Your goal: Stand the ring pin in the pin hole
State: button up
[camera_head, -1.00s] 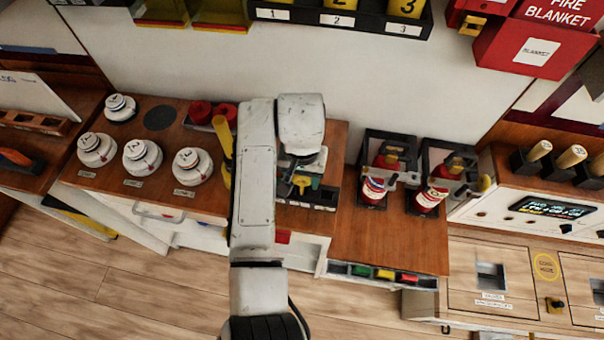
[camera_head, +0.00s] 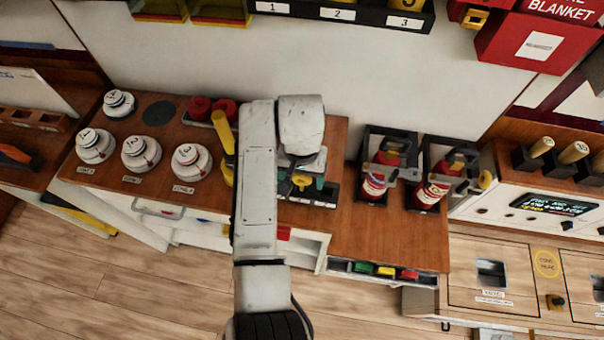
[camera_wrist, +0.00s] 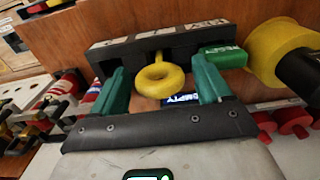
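The yellow ring pin (camera_wrist: 155,80) is between the two green fingers of my gripper (camera_wrist: 161,68) in the wrist view. There is a gap between the ring and each finger, so my gripper is open around it. The pin's short stem meets a black labelled block (camera_wrist: 133,49); how deep it sits is hidden. In the head view the ring pin (camera_head: 301,181) shows as a small yellow spot under my wrist, over the dark tray (camera_head: 322,194). I cannot make out the pin hole.
A yellow cylinder (camera_wrist: 275,52) and a green tag (camera_wrist: 228,57) are close to the right finger. In the head view, red extinguishers (camera_head: 432,191) in black holders stand to the right, and white round knobs (camera_head: 141,153) to the left. The wooden counter (camera_head: 400,235) in front is clear.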

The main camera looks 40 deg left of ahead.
jog(key=shift+o, duration=0.3)
jog(key=shift+r, duration=0.1)
notch_tip(320, 180, up, 11)
jog(key=shift+f+b, duration=0.2)
jog(key=shift+b, duration=0.3)
dwell(0.4)
